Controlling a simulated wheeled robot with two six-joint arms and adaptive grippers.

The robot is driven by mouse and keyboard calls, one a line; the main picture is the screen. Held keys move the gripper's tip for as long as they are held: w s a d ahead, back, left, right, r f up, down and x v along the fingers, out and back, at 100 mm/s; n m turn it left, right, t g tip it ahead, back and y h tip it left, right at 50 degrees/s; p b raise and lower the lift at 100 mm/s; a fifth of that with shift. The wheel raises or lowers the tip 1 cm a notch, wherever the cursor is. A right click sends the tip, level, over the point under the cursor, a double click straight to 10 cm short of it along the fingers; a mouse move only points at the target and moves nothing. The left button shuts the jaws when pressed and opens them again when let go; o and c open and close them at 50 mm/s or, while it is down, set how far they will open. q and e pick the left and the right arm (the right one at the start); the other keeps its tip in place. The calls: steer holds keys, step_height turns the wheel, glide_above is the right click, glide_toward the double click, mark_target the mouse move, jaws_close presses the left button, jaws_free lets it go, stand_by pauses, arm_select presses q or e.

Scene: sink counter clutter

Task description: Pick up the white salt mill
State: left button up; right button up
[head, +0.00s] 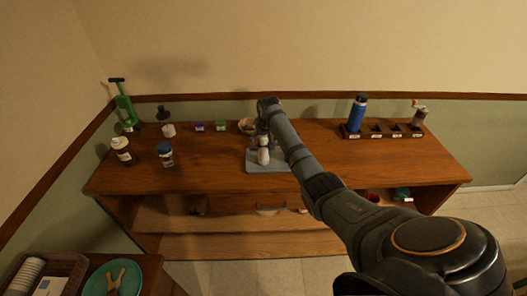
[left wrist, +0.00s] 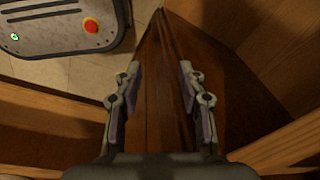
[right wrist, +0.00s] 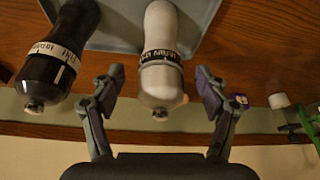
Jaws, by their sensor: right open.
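The white salt mill (right wrist: 161,60) stands on a grey tray (right wrist: 122,28), with a dark lettered band near its top. In the head view the white mill (head: 264,156) shows on the tray (head: 284,167), just below my right gripper. My right gripper (right wrist: 160,82) is open, with one finger on each side of the white mill's upper part and visible gaps to it. A black mill (right wrist: 60,58) with a white band stands to the left, close to the left-hand finger. My left gripper (left wrist: 160,85) is open and empty near dark brown wood; it is not visible in the head view.
A brown bottle (head: 123,152), a blue jar (head: 165,156) and a green pump-like item (head: 124,105) stand on the counter's left. A blue bottle (head: 357,115) and dark rack (head: 385,134) are at right. A bowl (head: 246,126) sits behind the tray.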

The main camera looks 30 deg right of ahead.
steer(key=shift+x, duration=0.95)
steer(key=shift+w+f, duration=0.25)
steer(key=shift+f, duration=0.15)
steer(key=shift+s+r, duration=0.1)
steer(key=shift+s, duration=0.05)
steer(key=c, duration=0.6)
arm_select(q)
steer(key=shift+s+r, duration=0.15)
steer(key=shift+s, duration=0.6)
arm_select(e)
jaws_close()
